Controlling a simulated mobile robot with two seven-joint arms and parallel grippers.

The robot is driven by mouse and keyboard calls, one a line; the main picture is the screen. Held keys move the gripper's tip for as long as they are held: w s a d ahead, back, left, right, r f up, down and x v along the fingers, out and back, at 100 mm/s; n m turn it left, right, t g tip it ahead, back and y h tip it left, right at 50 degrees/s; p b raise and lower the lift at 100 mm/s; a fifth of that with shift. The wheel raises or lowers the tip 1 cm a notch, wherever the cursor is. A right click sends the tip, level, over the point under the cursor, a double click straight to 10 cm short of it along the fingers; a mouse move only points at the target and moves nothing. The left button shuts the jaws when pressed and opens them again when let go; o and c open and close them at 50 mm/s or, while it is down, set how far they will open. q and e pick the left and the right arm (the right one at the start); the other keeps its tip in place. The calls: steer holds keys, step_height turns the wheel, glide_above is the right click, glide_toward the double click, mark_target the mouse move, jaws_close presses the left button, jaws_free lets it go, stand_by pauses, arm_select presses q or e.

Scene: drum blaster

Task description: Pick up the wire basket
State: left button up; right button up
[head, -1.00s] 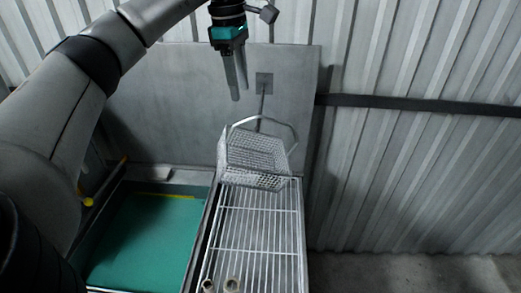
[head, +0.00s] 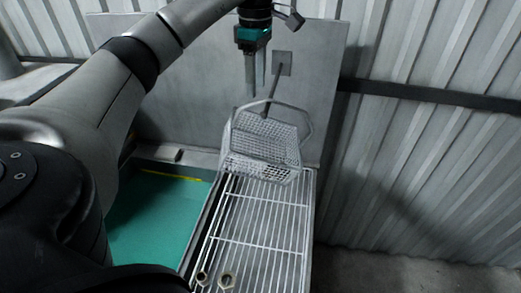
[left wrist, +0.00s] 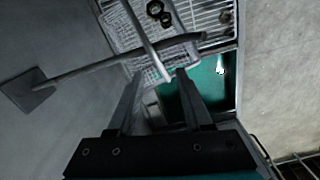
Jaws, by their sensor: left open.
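The wire basket (head: 262,142) is a grey mesh basket with a raised hoop handle. It sits on the far end of the white wire rack, against the grey back panel. My left gripper (head: 255,92) points down above the basket's handle, open and empty. In the left wrist view, the two fingers (left wrist: 156,84) are apart. The basket (left wrist: 125,30) shows beyond them, with its handle bar running across the picture near the fingertips. Whether the fingers touch the handle cannot be told. My right gripper is not in view.
A green-floored tray (head: 158,222) lies left of the rack. A rod on a square plate (head: 282,63) sticks out from the back panel behind the basket. A corrugated wall (head: 430,150) stands at the right.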

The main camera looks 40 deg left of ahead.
mark_target(257, 103)
arm_select(q)
steer(key=shift+f+p, duration=0.6)
steer(key=shift+f, duration=2.5)
jaws_close()
steer(key=shift+w+r, duration=0.1)
